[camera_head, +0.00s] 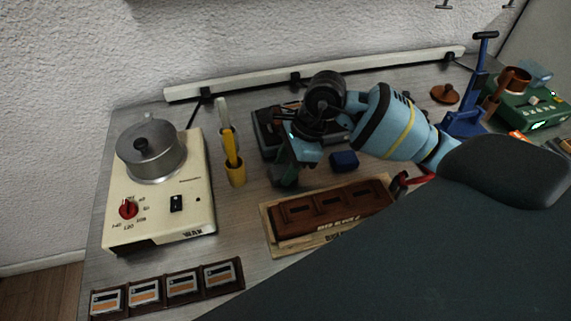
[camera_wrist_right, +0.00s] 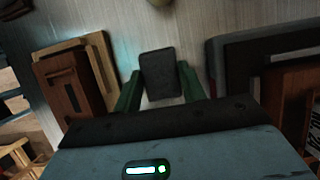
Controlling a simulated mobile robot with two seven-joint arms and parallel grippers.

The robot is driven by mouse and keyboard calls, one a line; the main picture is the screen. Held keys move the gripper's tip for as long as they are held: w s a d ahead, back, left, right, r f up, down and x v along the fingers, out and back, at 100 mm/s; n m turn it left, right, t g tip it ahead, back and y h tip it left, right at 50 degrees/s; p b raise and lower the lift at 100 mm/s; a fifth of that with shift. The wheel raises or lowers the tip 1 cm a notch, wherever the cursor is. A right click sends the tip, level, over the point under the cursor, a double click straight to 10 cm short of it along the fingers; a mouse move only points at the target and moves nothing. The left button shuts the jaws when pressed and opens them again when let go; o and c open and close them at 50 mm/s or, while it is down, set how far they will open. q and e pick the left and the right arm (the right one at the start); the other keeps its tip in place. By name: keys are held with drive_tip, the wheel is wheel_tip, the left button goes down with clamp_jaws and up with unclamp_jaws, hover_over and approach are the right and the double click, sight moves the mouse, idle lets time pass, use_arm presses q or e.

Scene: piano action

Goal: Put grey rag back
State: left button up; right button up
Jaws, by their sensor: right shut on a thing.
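My right gripper (camera_head: 287,163) reaches over the middle of the bench, in front of the back rail, pointing down. In the right wrist view its two green fingers (camera_wrist_right: 159,88) are shut on a dark grey flat piece (camera_wrist_right: 158,72), which looks like the grey rag. In the head view the held piece is hard to tell apart from the dark fingers. I cannot tell whether it touches the bench. My left gripper is not in view.
A brown wooden block holder (camera_head: 322,210) lies just in front of the gripper, and a small blue block (camera_head: 343,160) lies to its right. A cream heater with a metal pot (camera_head: 151,148) and a yellow holder (camera_head: 235,172) stand left. A dark open box (camera_head: 264,136) is close behind.

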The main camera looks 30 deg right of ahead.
drive_tip(key=shift+f, duration=0.2)
drive_tip(key=o, duration=0.9)
drive_tip(key=shift+r, duration=0.1)
drive_tip(key=shift+o, duration=0.2)
drive_tip(key=v, duration=1.2)
drive_tip(key=shift+r, duration=0.15)
